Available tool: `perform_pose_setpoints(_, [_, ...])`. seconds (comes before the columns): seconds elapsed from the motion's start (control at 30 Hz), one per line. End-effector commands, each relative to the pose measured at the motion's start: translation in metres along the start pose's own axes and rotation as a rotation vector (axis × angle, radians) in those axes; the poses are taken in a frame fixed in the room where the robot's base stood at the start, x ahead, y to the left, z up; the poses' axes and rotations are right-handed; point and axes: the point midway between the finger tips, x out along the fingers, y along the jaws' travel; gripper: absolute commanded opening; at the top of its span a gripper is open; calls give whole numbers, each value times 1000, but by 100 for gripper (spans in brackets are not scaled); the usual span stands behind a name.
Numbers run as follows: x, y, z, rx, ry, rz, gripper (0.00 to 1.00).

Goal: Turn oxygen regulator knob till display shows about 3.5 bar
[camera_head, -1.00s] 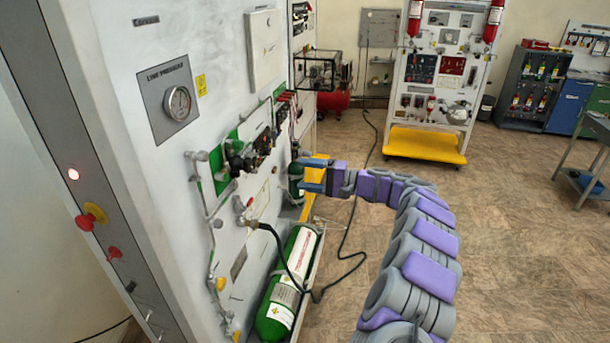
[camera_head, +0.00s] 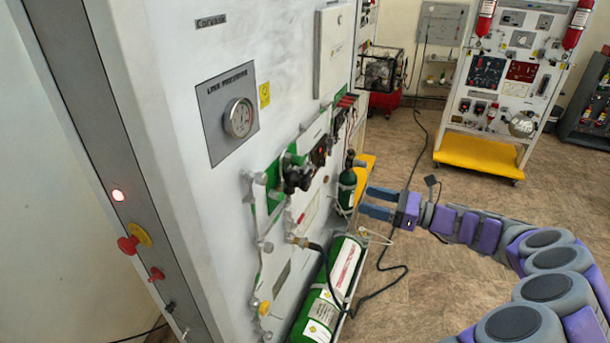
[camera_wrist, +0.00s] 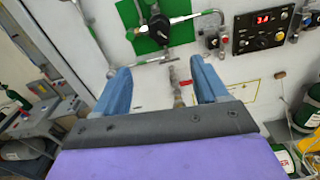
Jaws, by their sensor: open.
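The regulator is a dark body on a green plate, with a black knob (camera_head: 297,178) on the white panel. The knob also shows near the top of the wrist view (camera_wrist: 157,24). A small display (camera_wrist: 263,20) with red digits is on a black box to its right; it seems to start with 3, but the last digit is hard to read. My gripper (camera_head: 366,200) is open and empty, to the right of the regulator in the head view. In the wrist view its fingers (camera_wrist: 158,68) point at the panel below the knob, apart from it.
Pipes (camera_head: 257,215) and a hose fitting lie below the regulator. A green cylinder (camera_head: 330,290) rests at the panel's base, and a smaller one (camera_head: 347,188) stands behind. A round line pressure gauge (camera_head: 239,117) is above.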

Motion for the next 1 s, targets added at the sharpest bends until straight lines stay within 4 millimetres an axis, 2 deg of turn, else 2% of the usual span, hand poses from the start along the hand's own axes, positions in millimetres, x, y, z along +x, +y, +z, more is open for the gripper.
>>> perform_pose_setpoints(0.17, [9,1,-1,23,0,2,73])
perform_pose_setpoints(0.6, [98,4,-2,19,6,5,73])
perform_pose_setpoints(0.8, [134,3,-2,20,4,6,73])
perform_pose_setpoints(1.0, [161,1,-2,20,3,2,73])
